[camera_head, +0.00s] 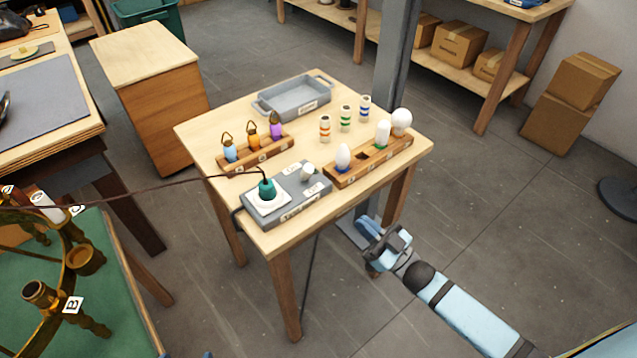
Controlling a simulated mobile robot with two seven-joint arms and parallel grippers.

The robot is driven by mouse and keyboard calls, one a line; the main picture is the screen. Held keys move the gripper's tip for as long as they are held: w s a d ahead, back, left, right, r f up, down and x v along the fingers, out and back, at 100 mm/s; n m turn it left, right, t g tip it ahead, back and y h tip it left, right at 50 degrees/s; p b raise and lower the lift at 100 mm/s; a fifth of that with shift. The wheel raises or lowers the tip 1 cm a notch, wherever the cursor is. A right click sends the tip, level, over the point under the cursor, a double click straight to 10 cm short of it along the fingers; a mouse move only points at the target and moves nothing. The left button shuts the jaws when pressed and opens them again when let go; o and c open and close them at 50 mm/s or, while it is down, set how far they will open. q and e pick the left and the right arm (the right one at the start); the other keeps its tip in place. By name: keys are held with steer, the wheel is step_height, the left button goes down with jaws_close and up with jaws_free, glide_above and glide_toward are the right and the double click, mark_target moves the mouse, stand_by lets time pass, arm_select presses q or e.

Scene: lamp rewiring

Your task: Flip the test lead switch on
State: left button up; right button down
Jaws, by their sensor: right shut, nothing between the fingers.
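A grey test box (290,204) with white labels lies on the small wooden table. A teal plug (267,188) sits in the white socket on its left part, with a dark cord running off to the left. A small white knob-like part (307,172), perhaps the switch, stands on its right part. I cannot tell whether it is on or off. My right gripper (385,243) is shut and empty, beyond the table's front right edge, to the right of and apart from the box.
A wooden rack (348,180) with white bulbs stands behind the box, near the right edge. Another rack (240,165) holds coloured lamp-like pieces. Striped cylinders and a grey tray (262,106) are farther back. A brass lamp frame (75,262) stands on a green mat at left.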

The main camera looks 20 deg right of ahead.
mark_target(320, 192)
steer(key=p+x, duration=0.1)
steer(key=x, duration=1.3)
steer(key=shift+f+p, duration=0.1)
steer(key=shift+p, duration=0.25)
arm_select(q)
steer(key=shift+s+a+r, duration=0.15)
steer(key=shift+r, duration=0.25)
